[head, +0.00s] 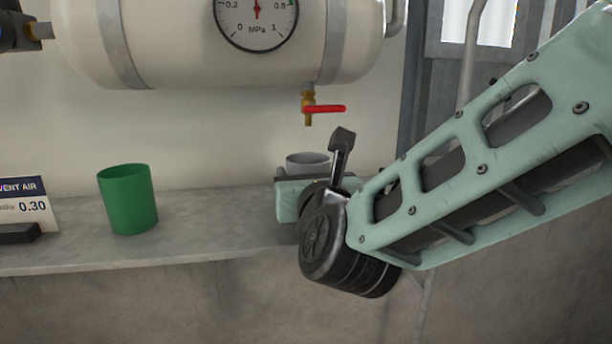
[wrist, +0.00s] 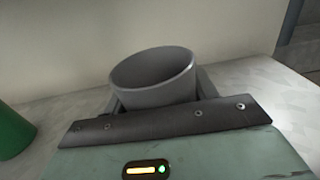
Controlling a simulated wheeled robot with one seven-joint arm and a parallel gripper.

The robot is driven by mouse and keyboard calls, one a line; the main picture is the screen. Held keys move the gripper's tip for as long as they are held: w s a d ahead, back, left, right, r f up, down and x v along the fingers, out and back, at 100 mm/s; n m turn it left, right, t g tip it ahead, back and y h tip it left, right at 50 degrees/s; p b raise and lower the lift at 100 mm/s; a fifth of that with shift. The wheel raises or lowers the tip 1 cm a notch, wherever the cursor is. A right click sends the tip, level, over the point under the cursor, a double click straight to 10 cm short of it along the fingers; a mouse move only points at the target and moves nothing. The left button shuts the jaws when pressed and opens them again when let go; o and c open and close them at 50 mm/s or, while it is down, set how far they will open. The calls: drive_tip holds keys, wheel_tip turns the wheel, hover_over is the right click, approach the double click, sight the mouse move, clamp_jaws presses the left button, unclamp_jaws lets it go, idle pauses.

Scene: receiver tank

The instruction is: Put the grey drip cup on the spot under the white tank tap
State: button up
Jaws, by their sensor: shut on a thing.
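The grey drip cup (head: 308,161) shows only its rim and upper part in the head view, behind my gripper (head: 300,180). In the wrist view the grey cup (wrist: 155,78) stands between the jaws of my gripper (wrist: 160,105), which is shut on it. The cup's lower part is hidden, so I cannot tell whether its base touches the shelf. The white tank (head: 190,45) hangs above the shelf. Its brass tap (head: 308,108) with a red lever is above the cup in the head view. The spot under the tap is hidden by my gripper and arm.
A green cup (head: 128,199) stands on the grey shelf (head: 215,225) to the left; its edge shows in the wrist view (wrist: 12,132). A sign (head: 28,203) stands at the far left. The shelf is clear between the green cup and my gripper.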

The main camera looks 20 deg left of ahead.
drive_tip(key=shift+f, duration=0.1)
drive_tip(key=o, duration=1)
drive_tip(key=shift+r+p, duration=0.25)
drive_tip(key=shift+p, duration=0.05)
drive_tip(key=shift+s+d+f+b, duration=0.15)
drive_tip(key=shift+s+f+b, duration=0.1)
drive_tip(key=shift+b, duration=0.15)
drive_tip(key=b+v, duration=0.6)
drive_tip(key=v, duration=0.5)
drive_tip(key=shift+s+r, duration=0.2)
